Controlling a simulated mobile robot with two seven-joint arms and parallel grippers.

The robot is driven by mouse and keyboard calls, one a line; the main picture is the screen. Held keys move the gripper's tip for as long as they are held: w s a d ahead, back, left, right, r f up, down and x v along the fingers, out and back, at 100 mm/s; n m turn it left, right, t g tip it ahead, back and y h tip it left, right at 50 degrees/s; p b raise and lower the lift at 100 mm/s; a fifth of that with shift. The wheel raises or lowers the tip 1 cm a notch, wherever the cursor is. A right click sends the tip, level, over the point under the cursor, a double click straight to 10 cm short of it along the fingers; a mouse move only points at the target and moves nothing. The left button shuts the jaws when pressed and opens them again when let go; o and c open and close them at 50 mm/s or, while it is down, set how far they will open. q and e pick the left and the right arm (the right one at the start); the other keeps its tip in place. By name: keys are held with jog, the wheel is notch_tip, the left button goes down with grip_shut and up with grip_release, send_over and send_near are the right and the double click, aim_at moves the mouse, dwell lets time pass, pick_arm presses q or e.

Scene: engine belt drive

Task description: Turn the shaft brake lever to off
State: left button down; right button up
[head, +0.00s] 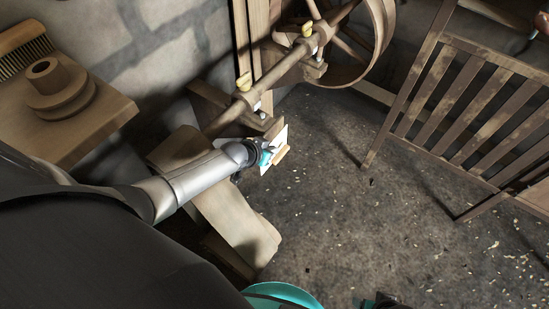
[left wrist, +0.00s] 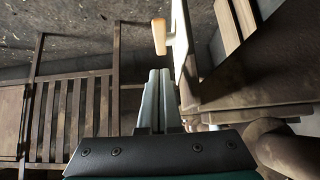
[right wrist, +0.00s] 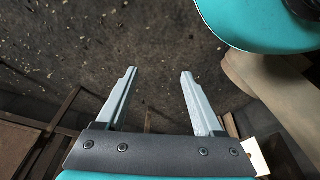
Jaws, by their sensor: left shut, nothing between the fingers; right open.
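The shaft brake lever appears to be the part with a pale wooden handle (head: 281,154), beside a white plate (head: 283,136) at the lower end of the shaft. The handle (left wrist: 159,36) and the plate (left wrist: 181,45) also show in the left wrist view, ahead of the fingertips. My left gripper (head: 273,157) is shut and empty, close to the plate and handle; I cannot tell whether it touches them. Its fingers (left wrist: 159,72) lie together in the left wrist view. Any marking on the plate is unreadable. My right gripper (right wrist: 159,72) is open and empty above the floor.
A wooden shaft (head: 285,68) runs along the stone wall to a large wheel (head: 381,40). A wooden bench (head: 232,215) lies under my left arm. A stepped pulley (head: 58,88) sits on a shelf at left. A slatted wooden rack (head: 465,90) stands at right. The middle floor is clear.

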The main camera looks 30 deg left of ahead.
aim_at(280, 155)
pick_arm(q)
jog(key=f+b, duration=0.2)
jog(key=w+f+b, duration=0.1)
jog(key=f, duration=0.1)
jog(key=shift+w+d+f+b, duration=0.15)
jog(key=shift+f+b, duration=0.2)
jog(key=shift+b, duration=0.05)
jog(key=shift+f, duration=0.35)
pick_arm(e)
jog(key=w+r+t, duration=0.1)
jog(key=w+r, duration=0.2)
jog(key=r, duration=0.6)
jog(key=shift+w+a+t, duration=0.2)
jog(key=shift+a+t, duration=0.1)
